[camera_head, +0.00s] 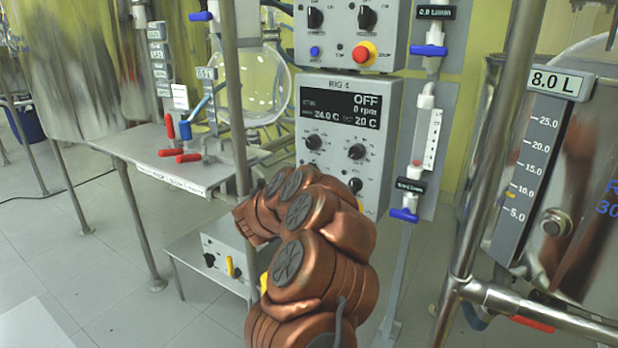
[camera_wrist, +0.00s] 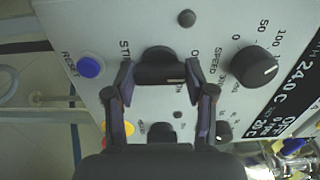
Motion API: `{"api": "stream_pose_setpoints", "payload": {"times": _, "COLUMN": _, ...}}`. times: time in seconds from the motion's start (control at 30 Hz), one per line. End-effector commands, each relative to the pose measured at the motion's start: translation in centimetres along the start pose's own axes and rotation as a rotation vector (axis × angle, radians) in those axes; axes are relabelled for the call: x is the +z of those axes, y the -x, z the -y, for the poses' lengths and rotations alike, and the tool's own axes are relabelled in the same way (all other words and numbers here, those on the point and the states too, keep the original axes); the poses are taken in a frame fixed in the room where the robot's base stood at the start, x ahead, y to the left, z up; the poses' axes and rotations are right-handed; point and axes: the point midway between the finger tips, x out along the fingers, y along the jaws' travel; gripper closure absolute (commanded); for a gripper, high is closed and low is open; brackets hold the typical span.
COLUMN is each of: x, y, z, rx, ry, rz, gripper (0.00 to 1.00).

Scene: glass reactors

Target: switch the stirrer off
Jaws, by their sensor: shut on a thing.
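The stirrer switch (camera_wrist: 158,66) is a black rotary knob with a light mark, on the grey panel of the control box. Lettering starting "STI" stands beside it. My gripper (camera_wrist: 163,82) is shut on this knob, one finger on each side, in the wrist view. In the head view my copper-coloured arm hides the knob and the gripper. The control box (camera_head: 383,128), headed RIG 4, has a display (camera_head: 340,104) that reads OFF, 0 rpm, 24.0 C and 20 C.
Near the switch are a speed knob (camera_wrist: 255,67), a blue reset button (camera_wrist: 90,67) and a yellow-and-red button (camera_wrist: 119,130). A steel frame and an 8.0 L vessel (camera_head: 570,180) stand at right. A bench (camera_head: 160,150) with red-handled valves is at left.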

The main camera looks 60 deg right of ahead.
Motion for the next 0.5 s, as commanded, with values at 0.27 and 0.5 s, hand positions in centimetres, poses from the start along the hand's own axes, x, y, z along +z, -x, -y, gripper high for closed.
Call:
{"api": "stream_pose_setpoints", "payload": {"times": 0.27, "x": -0.01, "y": -0.01, "z": -0.04, "rx": 0.001, "ry": 0.001, "rz": 0.000, "gripper": 0.30}}
{"api": "stream_pose_setpoints", "payload": {"times": 0.5, "x": 0.00, "y": 0.00, "z": -0.02, "rx": 0.001, "ry": 0.000, "rz": 0.000, "gripper": 0.21}}
